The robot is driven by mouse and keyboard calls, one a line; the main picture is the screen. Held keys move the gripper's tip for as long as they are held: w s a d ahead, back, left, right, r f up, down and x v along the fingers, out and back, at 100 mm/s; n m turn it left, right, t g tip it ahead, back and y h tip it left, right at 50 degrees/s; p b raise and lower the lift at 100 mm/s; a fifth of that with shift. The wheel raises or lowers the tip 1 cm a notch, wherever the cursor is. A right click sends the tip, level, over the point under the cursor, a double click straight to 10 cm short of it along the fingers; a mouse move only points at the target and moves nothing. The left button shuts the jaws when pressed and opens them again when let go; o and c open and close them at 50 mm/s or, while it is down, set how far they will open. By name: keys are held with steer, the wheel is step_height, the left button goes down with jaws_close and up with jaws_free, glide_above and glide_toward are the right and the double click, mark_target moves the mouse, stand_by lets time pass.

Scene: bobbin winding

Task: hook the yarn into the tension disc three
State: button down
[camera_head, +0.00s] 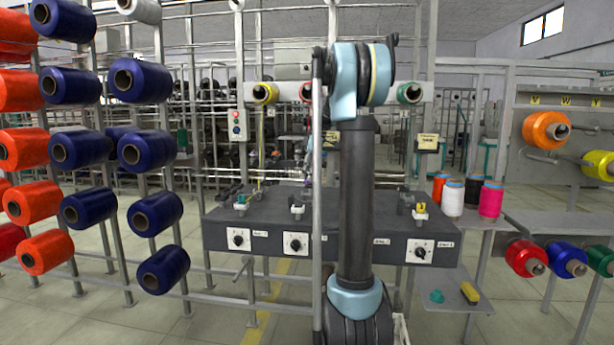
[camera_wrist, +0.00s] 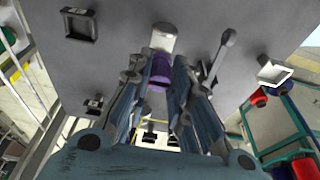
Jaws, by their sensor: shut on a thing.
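My gripper (camera_wrist: 160,92) fills the middle of the wrist view, its two fingers closed on a purple piece (camera_wrist: 160,68). I cannot tell whether this is yarn or a yarn holder. A pale block (camera_wrist: 162,40) is just beyond the fingertips; contact is unclear. In the head view my arm covers the middle of the dark grey winding unit (camera_head: 222,229), hiding part of its third station and most of my gripper. White-based tension fittings stand on its top at left (camera_head: 241,201), left of centre (camera_head: 297,208) and right (camera_head: 420,209). A yellow yarn strand (camera_head: 261,145) hangs behind the unit.
Yellow (camera_head: 265,93) and green (camera_head: 409,92) bobbins sit on a rail behind. Blue bobbins (camera_head: 141,80) crowd the left rack. Red, white, black and pink cones (camera_head: 491,199) stand on a side table at right. A lever (camera_wrist: 223,52) is right of my fingers.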

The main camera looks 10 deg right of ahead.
mark_target(308, 182)
steer(key=shift+d+x, duration=0.2)
steer(key=shift+x, duration=0.75)
steer(key=shift+d+x, duration=0.25)
steer(key=shift+x, duration=0.7)
steer(key=shift+s, duration=0.3)
steer(key=shift+s+a+r, duration=0.1)
steer(key=shift+s+a, duration=0.15)
steer(key=shift+s, duration=0.5)
steer(key=shift+s+a+f, duration=0.1)
steer(key=shift+s+a, duration=0.15)
steer(key=shift+s, duration=0.5)
steer(key=shift+s+a+r, duration=0.1)
steer(key=shift+s+a, duration=0.15)
steer(key=shift+s, duration=0.5)
steer(key=shift+s+a+r, duration=0.1)
steer(key=shift+s+r, duration=0.1)
steer(key=shift+r, duration=0.95)
steer(key=shift+s+a+r, duration=0.1)
steer(key=shift+s+r, duration=0.15)
steer(key=shift+r, duration=0.95)
